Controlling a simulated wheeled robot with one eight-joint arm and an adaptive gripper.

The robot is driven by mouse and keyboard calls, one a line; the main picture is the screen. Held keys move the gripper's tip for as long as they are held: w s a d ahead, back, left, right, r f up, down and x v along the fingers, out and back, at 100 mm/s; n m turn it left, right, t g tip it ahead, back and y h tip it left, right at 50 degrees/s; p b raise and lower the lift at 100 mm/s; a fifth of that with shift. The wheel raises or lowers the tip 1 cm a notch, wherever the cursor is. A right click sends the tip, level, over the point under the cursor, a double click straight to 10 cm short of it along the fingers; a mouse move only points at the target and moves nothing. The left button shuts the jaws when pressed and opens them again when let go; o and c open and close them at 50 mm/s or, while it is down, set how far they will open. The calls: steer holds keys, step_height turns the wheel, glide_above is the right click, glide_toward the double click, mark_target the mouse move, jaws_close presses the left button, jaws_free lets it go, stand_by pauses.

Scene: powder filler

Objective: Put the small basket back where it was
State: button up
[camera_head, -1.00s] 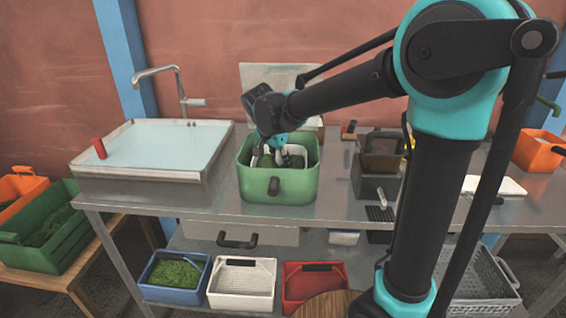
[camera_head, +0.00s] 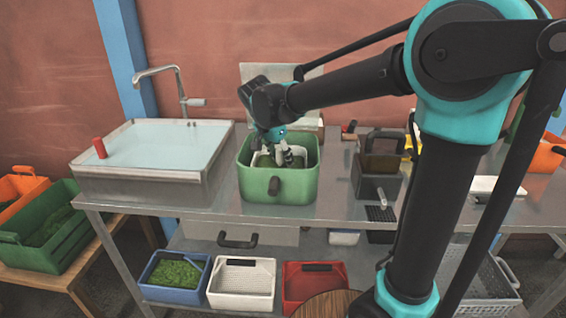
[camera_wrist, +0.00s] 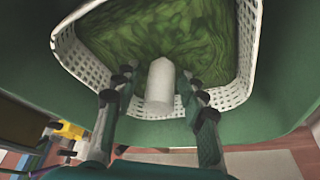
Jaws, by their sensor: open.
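The small white mesh basket (camera_head: 262,157) sits inside the green box (camera_head: 250,186) on the metal table, and the box wall hides most of it. In the wrist view the basket (camera_wrist: 247,60) holds green leafy matter, and its white handle (camera_wrist: 160,85) stands up near its edge. My gripper (camera_head: 278,161) is over the box, pointing down. In the wrist view its fingers (camera_wrist: 160,88) are apart, one on each side of the handle. I cannot tell whether they touch it.
A sink (camera_head: 160,150) stands left of the green box. A dark container (camera_head: 372,188) stands to its right, with bare tabletop (camera_head: 335,185) between. Below are a blue bin (camera_head: 150,272), a white bin (camera_head: 240,300) and a red bin (camera_head: 315,290).

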steer(key=v, duration=0.9)
steer(key=shift+r, duration=0.35)
steer(key=shift+a, duration=0.1)
stand_by(0.5)
